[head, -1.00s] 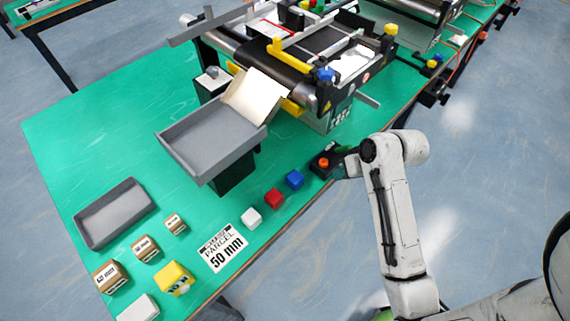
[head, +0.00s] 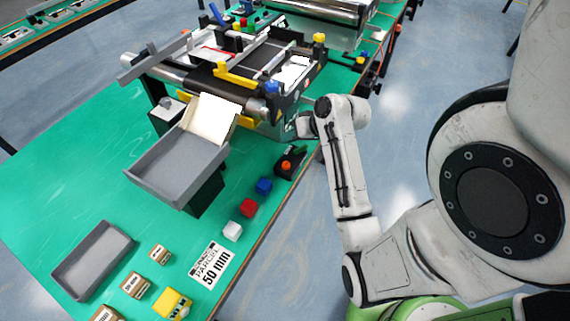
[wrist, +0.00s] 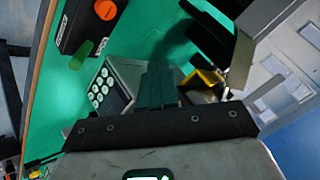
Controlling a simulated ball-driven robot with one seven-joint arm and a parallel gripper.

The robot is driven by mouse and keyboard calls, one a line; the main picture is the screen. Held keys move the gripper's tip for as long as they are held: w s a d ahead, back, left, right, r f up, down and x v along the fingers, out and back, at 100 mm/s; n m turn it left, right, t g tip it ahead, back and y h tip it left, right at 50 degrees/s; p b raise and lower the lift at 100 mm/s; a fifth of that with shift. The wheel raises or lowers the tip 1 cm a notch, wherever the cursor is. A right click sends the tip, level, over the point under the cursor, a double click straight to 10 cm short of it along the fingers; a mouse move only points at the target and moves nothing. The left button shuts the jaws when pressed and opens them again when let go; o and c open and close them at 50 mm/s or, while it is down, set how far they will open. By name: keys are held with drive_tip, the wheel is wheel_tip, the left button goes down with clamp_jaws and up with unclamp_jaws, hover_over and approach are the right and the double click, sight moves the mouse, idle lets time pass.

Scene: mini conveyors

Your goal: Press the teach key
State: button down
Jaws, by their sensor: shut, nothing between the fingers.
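A small grey panel with several round white keys (wrist: 104,86) shows in the wrist view, just left of my fingers. I cannot read which key is the teach key. In the head view the panel is hidden or too small to make out beside the conveyor. My gripper (wrist: 160,82) is shut and empty, its dark fingers beside the panel's right side; I cannot tell whether they touch it. In the head view my gripper (head: 298,127) is at the near right corner of the mini conveyor (head: 200,77), partly hidden by my arm.
A black box with an orange button (head: 287,165) stands by the table's right edge, with a green part next to it. Blue, red and white cubes line that edge.

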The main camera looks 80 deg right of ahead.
drive_tip(key=b, duration=0.6)
hover_over(289, 164)
wheel_tip(289, 164, down, 6)
drive_tip(key=shift+f, duration=0.15)
drive_tip(key=shift+f+b, duration=0.45)
drive_tip(key=shift+f, duration=0.75)
drive_tip(key=shift+f, duration=0.1)
idle(0.6)
drive_tip(key=shift+f, duration=0.3)
drive_tip(key=shift+s+f, duration=0.1)
drive_tip(key=shift+f, duration=0.4)
idle(0.9)
drive_tip(key=shift+r, duration=0.2)
drive_tip(key=shift+r+p, duration=0.75)
drive_tip(key=shift+p, duration=0.15)
drive_tip(key=shift+r, duration=0.1)
